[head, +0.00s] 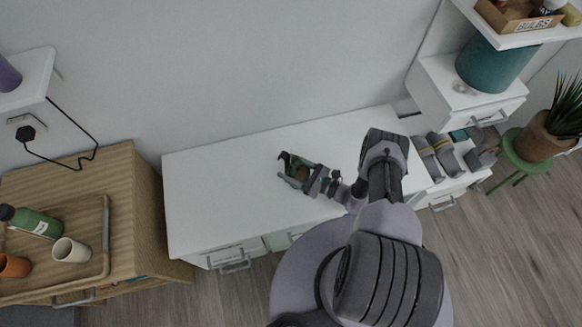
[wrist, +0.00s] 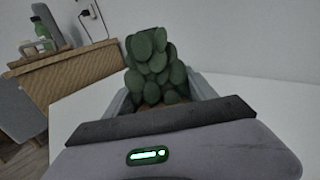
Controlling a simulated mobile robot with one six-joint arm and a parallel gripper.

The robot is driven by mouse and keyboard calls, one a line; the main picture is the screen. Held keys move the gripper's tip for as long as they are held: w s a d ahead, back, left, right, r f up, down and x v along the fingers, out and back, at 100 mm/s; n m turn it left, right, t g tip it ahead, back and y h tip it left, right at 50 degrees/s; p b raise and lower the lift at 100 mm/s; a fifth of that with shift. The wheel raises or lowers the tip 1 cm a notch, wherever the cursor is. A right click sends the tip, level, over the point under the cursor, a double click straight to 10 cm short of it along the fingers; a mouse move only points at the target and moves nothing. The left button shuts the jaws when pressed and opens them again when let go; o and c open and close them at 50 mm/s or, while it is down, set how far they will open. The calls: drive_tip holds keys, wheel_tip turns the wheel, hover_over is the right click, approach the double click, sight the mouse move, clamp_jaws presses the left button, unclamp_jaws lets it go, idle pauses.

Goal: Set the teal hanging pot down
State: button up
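A pot with a plant of rounded dark green leaves (wrist: 155,62) is between the two fingers of my gripper (wrist: 162,98). In the head view, the plant (head: 296,170) and my gripper (head: 299,178) are over the middle-left of the white desk top (head: 225,185). The fingers lie along both sides of the pot and appear shut on it. A brown patch shows below the leaves; the pot's wall is mostly hidden, so its teal colour is not clear. I cannot tell whether its base touches the desk.
The desk top left of my gripper is bare. Grey-and-yellow items (head: 440,155) stand at its right end. A large teal cylinder (head: 493,62) stands on the white drawer unit. A wooden cabinet (head: 135,200) with a tray (head: 103,250) adjoins the desk's left.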

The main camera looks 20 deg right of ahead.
drive_tip(key=o, duration=0.4)
drive_tip(key=shift+s+d+r, duration=0.2)
drive_tip(key=shift+d, duration=0.05)
drive_tip(key=p+v, duration=0.2)
drive_tip(key=v, duration=0.9)
drive_tip(key=shift+d+r, duration=0.1)
drive_tip(key=w+r+n+g, duration=0.3)
drive_tip(key=r+n+g, duration=0.1)
drive_tip(key=r, duration=0.5)
drive_tip(key=w+a+r+n+g, duration=0.1)
drive_tip(key=w+r+n+g, duration=0.2)
drive_tip(key=r, duration=0.6)
drive_tip(key=w+r+n+g, duration=0.2)
drive_tip(key=r+n+g, duration=0.25)
drive_tip(key=r, duration=0.45)
drive_tip(key=s+a+r+n+h, duration=0.3)
drive_tip(key=s+a+r, duration=0.1)
drive_tip(key=r, duration=0.5)
drive_tip(key=s+a+r+n+h, duration=0.4)
drive_tip(key=r, duration=0.5)
drive_tip(key=s+a+r+n+t+h, duration=0.1)
drive_tip(key=s+r+n+t+h, duration=0.1)
drive_tip(key=s, duration=0.3)
drive_tip(key=s+a+r+n+t+h, duration=0.1)
drive_tip(key=s+r+n+t, duration=0.1)
drive_tip(key=s+r, duration=0.3)
drive_tip(key=shift+s+a+r+h, duration=0.3)
drive_tip(key=shift+s+r+h, duration=0.1)
drive_tip(key=shift+s, duration=0.4)
